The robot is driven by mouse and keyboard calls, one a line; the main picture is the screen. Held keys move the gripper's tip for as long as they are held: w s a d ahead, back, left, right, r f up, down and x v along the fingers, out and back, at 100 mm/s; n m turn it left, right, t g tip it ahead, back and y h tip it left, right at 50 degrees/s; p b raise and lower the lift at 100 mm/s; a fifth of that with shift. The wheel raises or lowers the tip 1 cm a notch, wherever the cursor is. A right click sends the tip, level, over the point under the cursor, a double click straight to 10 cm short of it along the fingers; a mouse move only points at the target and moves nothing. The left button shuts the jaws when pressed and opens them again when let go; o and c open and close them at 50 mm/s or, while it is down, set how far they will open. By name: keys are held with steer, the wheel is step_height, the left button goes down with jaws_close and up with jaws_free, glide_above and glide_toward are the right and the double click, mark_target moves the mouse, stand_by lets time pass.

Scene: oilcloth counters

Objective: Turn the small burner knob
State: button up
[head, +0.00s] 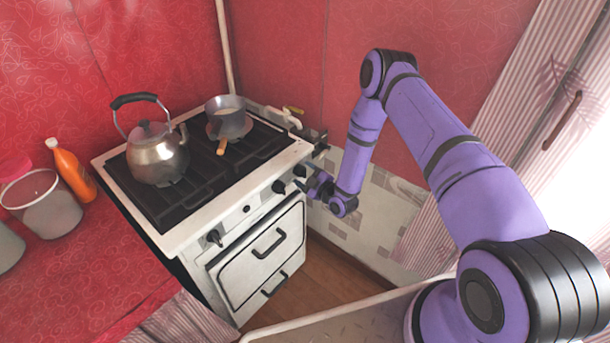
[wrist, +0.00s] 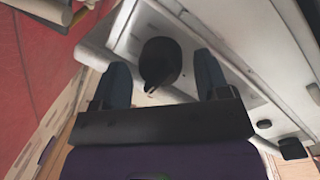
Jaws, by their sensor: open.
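The white stove (head: 240,217) has several dark knobs along its front panel. One black knob (wrist: 160,66) sits between the two spread fingers of my gripper (wrist: 163,72) in the wrist view. The fingers stand on either side of it with gaps, and it is not gripped. In the head view my gripper (head: 316,184) is at the right end of the panel, close to the rightmost visible knobs (head: 299,171). The frames carry no label telling which knob is the small burner's.
A steel kettle (head: 158,158) and a small saucepan (head: 229,124) stand on the stove top. An orange bottle (head: 70,172) and a bucket (head: 42,207) stand on the red counter (head: 85,270) at left. The oven door handle (head: 269,243) sticks out below the knobs. A wall is close at right.

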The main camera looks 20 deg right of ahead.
steer(key=c, duration=0.9)
steer(key=shift+m, duration=0.4)
steer(key=m, duration=0.3)
steer(key=shift+m, duration=0.3)
steer(key=m+g, duration=0.1)
steer(key=m, duration=0.3)
steer(key=shift+r, duration=0.1)
steer(key=m, duration=0.4)
steer(key=shift+g, duration=0.3)
steer(key=m+y, duration=0.1)
steer(key=m, duration=0.2)
steer(key=shift+m+g, duration=0.3)
steer(key=shift+m, duration=0.1)
